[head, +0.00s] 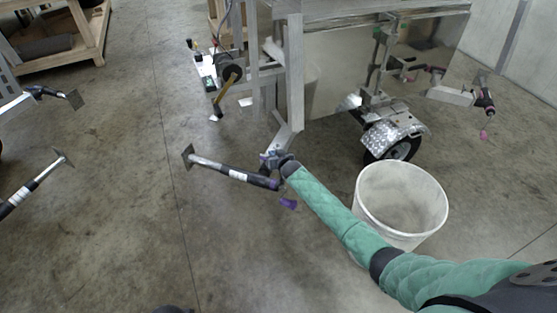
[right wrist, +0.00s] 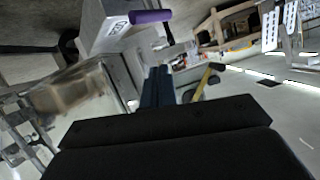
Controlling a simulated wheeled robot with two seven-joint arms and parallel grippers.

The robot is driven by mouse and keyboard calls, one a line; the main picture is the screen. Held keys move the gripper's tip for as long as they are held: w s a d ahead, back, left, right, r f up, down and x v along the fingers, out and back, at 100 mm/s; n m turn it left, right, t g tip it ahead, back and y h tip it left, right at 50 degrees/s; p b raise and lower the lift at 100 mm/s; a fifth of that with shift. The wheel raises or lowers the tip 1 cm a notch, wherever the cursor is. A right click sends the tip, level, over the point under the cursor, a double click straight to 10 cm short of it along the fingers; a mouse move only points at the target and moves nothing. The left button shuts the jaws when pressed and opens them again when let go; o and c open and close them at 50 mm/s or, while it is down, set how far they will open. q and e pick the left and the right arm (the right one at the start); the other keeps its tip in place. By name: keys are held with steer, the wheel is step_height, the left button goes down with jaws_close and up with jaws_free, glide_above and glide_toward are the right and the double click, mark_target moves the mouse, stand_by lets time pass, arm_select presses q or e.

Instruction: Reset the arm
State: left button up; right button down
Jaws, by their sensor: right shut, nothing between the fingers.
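My right arm in its green sleeve reaches from the lower right of the head view towards the trailer. My right gripper (head: 268,158) is at its end, in front of the lower frame of the aluminium trailer (head: 296,75). In the right wrist view its blue fingers (right wrist: 157,88) are together with nothing between them. A dark bar-like tool with a white label (head: 235,174) shows just left of the gripper; I cannot tell whether they touch. A purple piece (head: 288,204) shows below the gripper. My left gripper is not in view.
A white bucket (head: 365,212) stands right of my right forearm, close to it. The trailer wheel (head: 398,151) is behind the bucket. A wooden stand (head: 98,38) is at the upper left. Similar bar-like tools (head: 38,184) show at the left edge.

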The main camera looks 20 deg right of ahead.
steer(key=s+d+n+g+h, duration=0.1)
steer(key=s+d+g+h, duration=0.15)
steer(key=s, duration=0.45)
steer(key=s+a+r+n+g, duration=0.2)
steer(key=s+r, duration=0.3)
steer(key=r, duration=0.6)
steer(key=s+a+r+g, duration=0.1)
steer(key=s+a+r, duration=0.1)
steer(key=s, duration=0.4)
steer(key=s+a+r+g, duration=0.1)
steer(key=s+r, duration=0.1)
steer(key=s, duration=0.3)
steer(key=s+a+r+g, duration=0.1)
steer(key=s+a+g, duration=0.1)
steer(key=s, duration=2.2)
arm_select(q)
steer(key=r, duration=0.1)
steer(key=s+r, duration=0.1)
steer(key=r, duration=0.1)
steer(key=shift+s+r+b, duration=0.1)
steer(key=shift+b, duration=0.2)
arm_select(e)
steer(key=s+f+m+g+y, duration=0.1)
steer(key=s+f+g, duration=0.2)
steer(key=s+f, duration=0.4)
steer(key=s, duration=0.9)
steer(key=shift+a+f, duration=0.2)
steer(key=shift+a, duration=0.05)
